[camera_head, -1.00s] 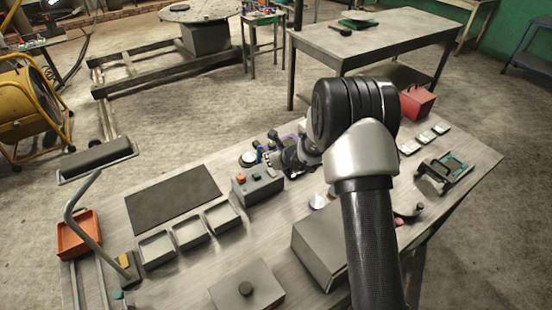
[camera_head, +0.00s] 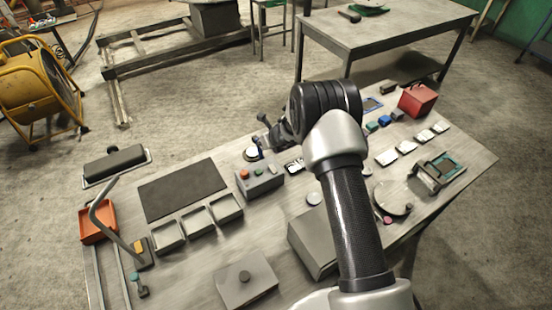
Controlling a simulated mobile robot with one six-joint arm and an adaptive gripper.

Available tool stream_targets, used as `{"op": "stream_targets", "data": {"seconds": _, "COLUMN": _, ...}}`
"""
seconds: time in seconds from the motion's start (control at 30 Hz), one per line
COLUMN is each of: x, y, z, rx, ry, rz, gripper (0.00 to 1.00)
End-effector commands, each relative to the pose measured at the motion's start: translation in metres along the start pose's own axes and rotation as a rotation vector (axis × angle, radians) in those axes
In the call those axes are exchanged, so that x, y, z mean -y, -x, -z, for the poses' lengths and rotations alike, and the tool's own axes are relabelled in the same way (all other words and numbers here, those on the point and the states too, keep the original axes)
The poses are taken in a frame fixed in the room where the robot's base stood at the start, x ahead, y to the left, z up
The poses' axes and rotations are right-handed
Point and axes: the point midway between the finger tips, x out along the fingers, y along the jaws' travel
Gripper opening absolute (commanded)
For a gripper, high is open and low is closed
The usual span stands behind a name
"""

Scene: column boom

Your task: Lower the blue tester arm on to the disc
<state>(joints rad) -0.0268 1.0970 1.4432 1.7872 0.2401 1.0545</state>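My gripper (camera_head: 266,130) is at the back edge of the table, left of the dark wrist. It is small, dark and partly hidden by my arm, so its opening cannot be judged. Just below and left of it is a pale round disc (camera_head: 250,155) behind the grey button box. A small dark-blue upright piece (camera_head: 258,142), perhaps part of the blue tester arm, shows over the disc's right side, close to the gripper. I cannot tell whether they touch or whether the blue piece touches the disc.
The button box (camera_head: 260,180) stands in front of the disc. A dark mat (camera_head: 182,190) and grey trays (camera_head: 197,220) lie left. A grey block (camera_head: 308,245) is near the front.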

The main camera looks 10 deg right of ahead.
Motion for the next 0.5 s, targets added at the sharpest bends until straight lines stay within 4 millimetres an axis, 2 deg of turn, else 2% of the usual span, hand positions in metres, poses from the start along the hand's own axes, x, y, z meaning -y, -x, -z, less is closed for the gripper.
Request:
{"op": "stream_targets", "data": {"seconds": 0.03, "x": -0.001, "y": 0.001, "z": -0.008, "rx": 0.0, "ry": 0.001, "rz": -0.001, "gripper": 0.0}}
{"op": "stream_targets", "data": {"seconds": 0.27, "x": -0.001, "y": -0.013, "z": -0.029, "rx": -0.001, "ry": 0.003, "rz": -0.001, "gripper": 0.0}}
{"op": "stream_targets", "data": {"seconds": 0.5, "x": 0.0, "y": -0.038, "z": -0.044, "rx": 0.001, "ry": 0.006, "rz": 0.0, "gripper": 0.0}}
